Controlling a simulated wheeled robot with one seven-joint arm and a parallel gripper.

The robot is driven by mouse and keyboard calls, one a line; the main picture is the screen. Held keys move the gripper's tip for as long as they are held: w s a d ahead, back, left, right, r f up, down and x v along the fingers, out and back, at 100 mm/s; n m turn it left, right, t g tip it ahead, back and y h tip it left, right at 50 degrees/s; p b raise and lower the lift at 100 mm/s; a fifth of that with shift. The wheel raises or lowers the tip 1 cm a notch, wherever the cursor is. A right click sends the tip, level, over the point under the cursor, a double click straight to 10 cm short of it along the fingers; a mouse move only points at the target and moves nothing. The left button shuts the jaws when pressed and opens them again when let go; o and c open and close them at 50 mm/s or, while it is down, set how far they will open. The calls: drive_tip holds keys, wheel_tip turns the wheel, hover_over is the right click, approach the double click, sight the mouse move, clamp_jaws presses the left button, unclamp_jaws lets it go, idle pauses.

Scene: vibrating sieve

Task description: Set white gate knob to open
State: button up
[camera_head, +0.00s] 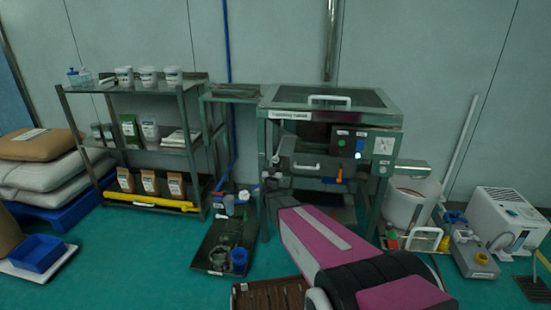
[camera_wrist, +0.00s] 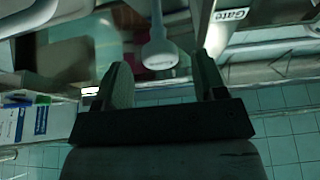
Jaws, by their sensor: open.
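The white gate knob (camera_wrist: 159,52) shows in the wrist view as a white handle with a rounded end pointing down the picture, toward my gripper. A "Gate" label (camera_wrist: 231,14) is on the panel to its right. My gripper (camera_wrist: 163,72) is open, with one finger on each side of the knob's end. I see no clear contact between the fingers and the knob. In the head view the sieve machine (camera_head: 330,105) stands behind my pink arm.
A metal shelf (camera_head: 135,149) with jars and bags stands left of the machine. A dark tray (camera_head: 212,262) with vessels is on the floor at front left. A white drum (camera_head: 405,205) and a white unit (camera_head: 508,215) stand at the right.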

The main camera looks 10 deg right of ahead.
sight(275, 161)
drive_tip(key=shift+x, duration=2.6)
clamp_jaws()
drive_tip(key=s+a, duration=0.2)
drive_tip(key=s, duration=0.5)
drive_tip(key=shift+s+a, duration=0.2)
drive_tip(key=shift+s, duration=0.05)
unclamp_jaws()
